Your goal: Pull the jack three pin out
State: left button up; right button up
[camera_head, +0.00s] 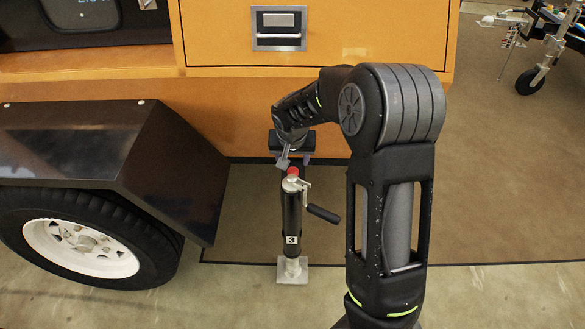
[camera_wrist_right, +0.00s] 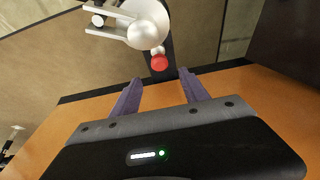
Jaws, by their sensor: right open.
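Jack three is a black upright tube (camera_head: 291,220) with a white "3" label and a square foot on the floor, beside the orange trailer body. A side crank handle (camera_head: 323,214) sticks out to its right. Its red pin knob (camera_head: 292,171) is near the top; it also shows in the right wrist view (camera_wrist_right: 159,62). My left gripper is not in view.
A black fender (camera_head: 70,145) and a wheel (camera_head: 85,248) stand left of the jack. The orange trailer body (camera_head: 230,110) with a latch handle (camera_head: 278,28) is behind it. Another wheeled frame (camera_head: 530,80) is far right. The brown floor right of my arm is clear.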

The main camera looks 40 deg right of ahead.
aim_at(293, 168)
jog(key=b+x, duration=0.2)
jog(key=x, duration=0.5)
jog(key=shift+f, duration=0.15)
jog(key=shift+c, duration=0.5)
grip_shut()
dwell(0.8)
